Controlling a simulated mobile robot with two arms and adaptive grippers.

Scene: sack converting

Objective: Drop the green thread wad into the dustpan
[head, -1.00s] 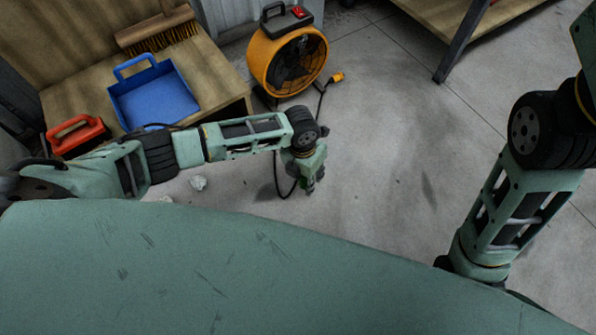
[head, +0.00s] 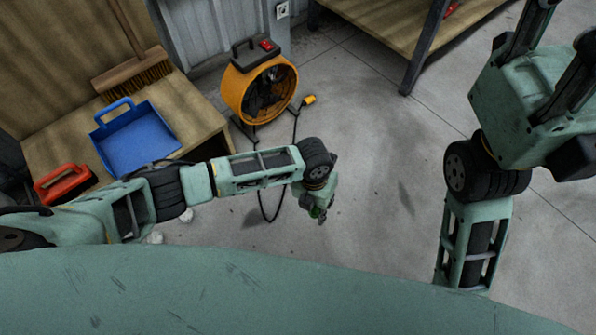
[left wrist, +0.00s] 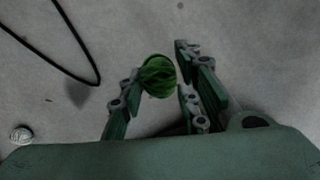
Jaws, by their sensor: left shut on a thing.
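The green thread wad (left wrist: 157,76) is a round ball of dark green strands between the fingers of my left gripper (left wrist: 160,72) in the left wrist view. In the head view that gripper (head: 320,214) hangs over the concrete floor, with a bit of green at its tip. It is shut on the wad. The blue dustpan (head: 137,142) lies on the wooden bench, up and left of my left gripper and well apart from it. The dustpan looks empty. My right arm's end is at the upper right, partly cut off; its fingertips cannot be made out.
A wide broom (head: 135,75) stands behind the dustpan, and a red-orange container (head: 64,181) is at its left. An orange fan (head: 262,92) with a trailing cable stands right of the bench. Pale wads lie on the floor, one in the left wrist view (left wrist: 20,135). The middle floor is clear.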

